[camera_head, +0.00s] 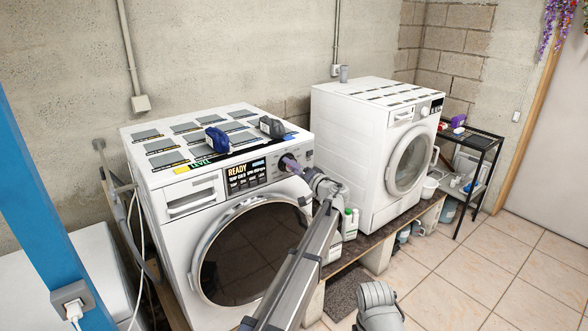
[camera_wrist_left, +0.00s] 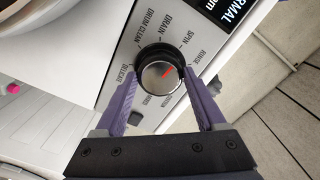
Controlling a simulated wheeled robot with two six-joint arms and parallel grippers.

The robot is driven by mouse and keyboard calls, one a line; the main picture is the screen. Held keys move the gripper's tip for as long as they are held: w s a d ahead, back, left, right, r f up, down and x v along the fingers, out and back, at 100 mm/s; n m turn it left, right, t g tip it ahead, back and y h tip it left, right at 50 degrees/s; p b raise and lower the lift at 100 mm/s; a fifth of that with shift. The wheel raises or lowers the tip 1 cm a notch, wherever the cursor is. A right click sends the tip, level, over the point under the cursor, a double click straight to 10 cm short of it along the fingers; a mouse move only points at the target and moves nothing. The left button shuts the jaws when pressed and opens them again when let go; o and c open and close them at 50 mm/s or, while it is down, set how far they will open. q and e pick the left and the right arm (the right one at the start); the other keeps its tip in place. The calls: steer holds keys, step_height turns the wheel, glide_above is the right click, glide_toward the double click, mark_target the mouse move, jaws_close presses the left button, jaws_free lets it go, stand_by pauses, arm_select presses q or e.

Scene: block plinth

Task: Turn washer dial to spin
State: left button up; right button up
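The washer dial (camera_wrist_left: 158,77) is a round black knob with a silver face on the left washing machine (camera_head: 180,240). Its red mark points up and right, toward the side of the SPIN (camera_wrist_left: 185,36) and RINSE (camera_wrist_left: 197,56) labels; I cannot tell exactly which it meets. My left gripper (camera_wrist_left: 160,78) has its purple fingers apart, one on each side of the dial, very close to it; firm contact is not clear. My right gripper is not in view.
The display (camera_head: 246,175) beside the dial reads READY. A blue item (camera_head: 217,139) and a dark grey item (camera_head: 272,127) sit on top of the washer. A second white machine (camera_head: 368,150) stands to the right, with bottles (camera_head: 349,222) between. Tiled floor (camera_head: 460,265) is open at right.

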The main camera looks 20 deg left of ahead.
arm_select(q)
steer(key=o, duration=0.4)
steer(key=v, duration=0.8)
